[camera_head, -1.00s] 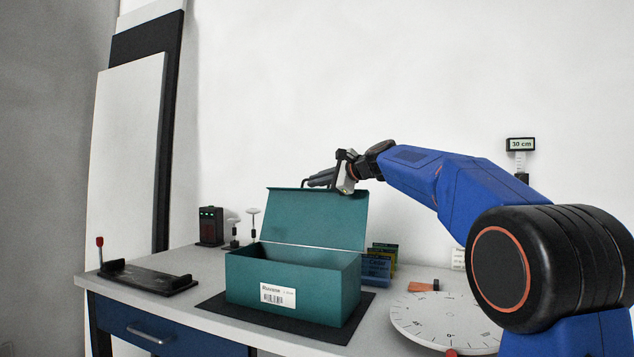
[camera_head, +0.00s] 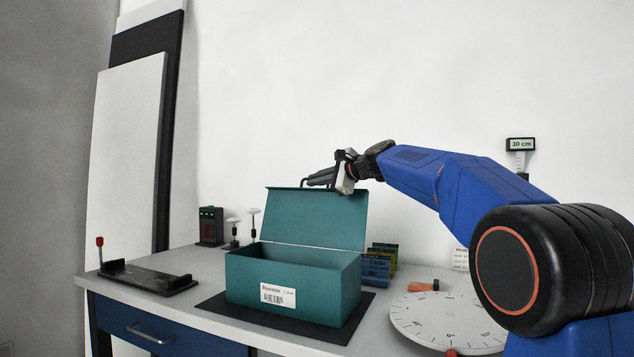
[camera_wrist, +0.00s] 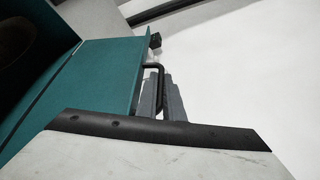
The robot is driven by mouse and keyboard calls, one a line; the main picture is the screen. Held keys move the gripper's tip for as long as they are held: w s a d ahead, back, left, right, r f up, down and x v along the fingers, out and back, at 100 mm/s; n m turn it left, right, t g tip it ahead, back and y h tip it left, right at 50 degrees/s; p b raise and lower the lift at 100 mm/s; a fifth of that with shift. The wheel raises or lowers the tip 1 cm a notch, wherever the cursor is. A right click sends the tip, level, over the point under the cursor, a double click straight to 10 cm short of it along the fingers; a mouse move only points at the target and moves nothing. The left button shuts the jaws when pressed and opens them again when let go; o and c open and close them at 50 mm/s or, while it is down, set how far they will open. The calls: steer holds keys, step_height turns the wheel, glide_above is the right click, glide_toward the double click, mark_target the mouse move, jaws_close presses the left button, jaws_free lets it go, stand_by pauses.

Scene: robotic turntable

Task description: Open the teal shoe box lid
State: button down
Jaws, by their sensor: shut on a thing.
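The teal shoe box (camera_head: 330,283) stands on a dark mat, a white label with a barcode on its front. Its teal lid (camera_head: 318,219) is hinged at the back and stands raised, leaning slightly back, so the box is open at the top. My gripper (camera_head: 318,182) is at the lid's upper edge, shut on the lid's dark handle. In the wrist view the black handle (camera_wrist: 153,67) runs from the edge of the teal lid (camera_wrist: 92,75) to between the grey fingers (camera_wrist: 160,98). The box floor is hidden by the front wall.
A round white turntable disc (camera_head: 440,320) lies right of the box. Small card boxes (camera_head: 377,265) stand behind it. A black tray (camera_head: 148,278) with a red-tipped lever is at left, and a dark device (camera_head: 211,226) and small white-topped stands (camera_head: 253,222) are at the back.

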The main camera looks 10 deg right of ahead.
steer(key=s, duration=0.1)
steer(key=s+a, duration=0.1)
steer(key=a, duration=0.1)
steer(key=shift+s+r+n+t, duration=0.3)
steer(key=shift+s, duration=0.1)
steer(key=c, duration=2.2)
jaws_free()
steer(key=shift+s+r, duration=0.1)
steer(key=v, duration=1.7)
steer(key=shift+d, duration=0.1)
